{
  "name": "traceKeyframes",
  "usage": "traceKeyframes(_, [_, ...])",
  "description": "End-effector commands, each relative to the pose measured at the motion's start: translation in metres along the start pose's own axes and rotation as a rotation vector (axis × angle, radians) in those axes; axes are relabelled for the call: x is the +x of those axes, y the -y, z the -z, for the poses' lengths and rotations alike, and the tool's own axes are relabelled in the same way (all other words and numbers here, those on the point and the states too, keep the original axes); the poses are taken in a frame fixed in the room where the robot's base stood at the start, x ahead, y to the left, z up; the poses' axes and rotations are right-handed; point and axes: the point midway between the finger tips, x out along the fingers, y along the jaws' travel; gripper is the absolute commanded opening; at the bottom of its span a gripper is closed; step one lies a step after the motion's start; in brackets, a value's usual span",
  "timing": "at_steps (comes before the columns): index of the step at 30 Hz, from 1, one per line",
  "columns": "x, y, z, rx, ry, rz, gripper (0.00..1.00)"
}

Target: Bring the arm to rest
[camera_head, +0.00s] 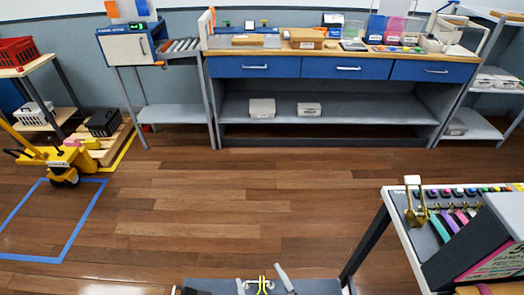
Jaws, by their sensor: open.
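My gripper (264,281) shows only in part at the bottom edge of the head view. Two light grey fingers stand apart, one on the left and one tilted on the right. A small brass-yellow fitting shows between them; I cannot tell whether it touches them. The rest of my arm is out of view or cut off by the frame's edge. A dark grey surface lies around and behind the fingers.
A table (389,200) with coloured straps and a brass clamp-like piece (415,212) stands at the right. A blue-drawered workbench (345,67) lines the back wall. A yellow pallet truck (62,165) stands left beside blue floor tape (81,219). The middle floor is clear.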

Motion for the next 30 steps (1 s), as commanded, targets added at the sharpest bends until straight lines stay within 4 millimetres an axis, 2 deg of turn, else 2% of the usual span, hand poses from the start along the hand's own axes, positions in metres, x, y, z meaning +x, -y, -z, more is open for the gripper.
traceKeyframes(1, [-0.028, -0.009, 0.013, 0.046, -0.033, -0.034, 0.87])
traceKeyframes(5, [-0.093, -0.036, 0.041, 0.140, -0.124, -0.123, 0.87])
traceKeyframes(9, [-0.166, -0.064, 0.071, 0.198, -0.200, -0.206, 0.87])
traceKeyframes(18, [-0.310, -0.104, 0.134, 0.193, -0.255, -0.324, 0.87])
traceKeyframes(21, [-0.345, -0.109, 0.144, 0.164, -0.219, -0.340, 0.87])
traceKeyframes(24, [-0.369, -0.110, 0.144, 0.147, -0.164, -0.346, 0.87])
traceKeyframes(30, [-0.391, -0.104, 0.131, 0.145, -0.086, -0.340, 0.87])
